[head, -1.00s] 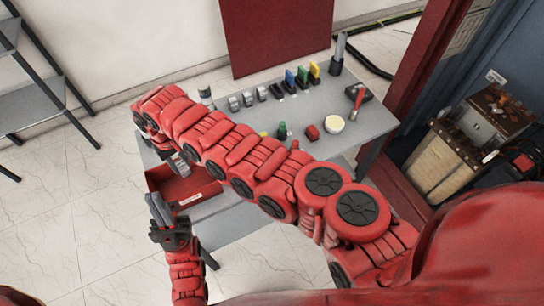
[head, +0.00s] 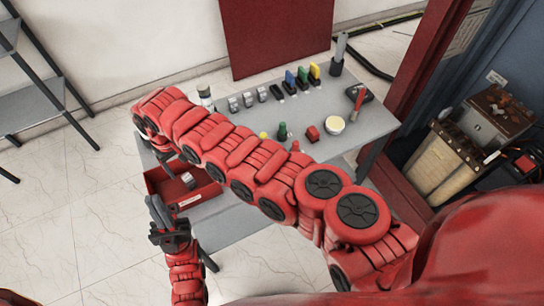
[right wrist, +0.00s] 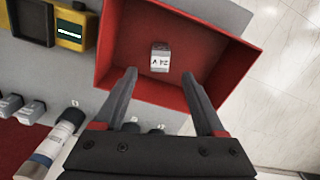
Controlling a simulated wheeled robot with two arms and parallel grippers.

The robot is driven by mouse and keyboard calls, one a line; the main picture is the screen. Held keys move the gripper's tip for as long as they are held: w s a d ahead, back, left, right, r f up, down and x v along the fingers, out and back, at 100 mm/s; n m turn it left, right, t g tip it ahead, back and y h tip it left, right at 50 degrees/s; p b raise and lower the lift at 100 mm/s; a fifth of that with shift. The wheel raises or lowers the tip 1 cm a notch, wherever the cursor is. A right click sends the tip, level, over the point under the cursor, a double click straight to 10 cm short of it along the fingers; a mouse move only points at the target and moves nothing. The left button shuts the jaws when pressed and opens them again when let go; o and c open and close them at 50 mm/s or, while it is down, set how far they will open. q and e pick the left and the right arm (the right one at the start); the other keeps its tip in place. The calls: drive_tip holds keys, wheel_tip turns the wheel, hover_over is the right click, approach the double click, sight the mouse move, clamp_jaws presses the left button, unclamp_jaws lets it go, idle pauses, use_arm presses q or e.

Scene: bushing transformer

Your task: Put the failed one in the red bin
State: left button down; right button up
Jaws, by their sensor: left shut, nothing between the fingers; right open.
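The red bin (head: 207,192) stands at the table's left front corner. A small grey block with a white, marked label (right wrist: 160,59) lies inside on its floor; it also shows in the head view (head: 189,181). My right gripper (right wrist: 158,76) is open and empty over the bin (right wrist: 235,62), its fingers on either side below the block in the right wrist view, apart from it. My own arm mostly hides this gripper in the head view. My left gripper (head: 158,212) is shut and empty, in front of the bin's left side.
Similar grey blocks (head: 248,98) stand in a row on the grey table (head: 365,125). Blue, green and yellow items (head: 302,76) stand behind. A labelled cylinder (right wrist: 50,143) and a yellow device (right wrist: 72,28) are near the bin. My right arm crosses above the table.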

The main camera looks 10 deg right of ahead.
wheel_tip(320, 180, up, 17)
drive_tip(key=b, duration=0.4)
drive_tip(key=shift+f, duration=0.1)
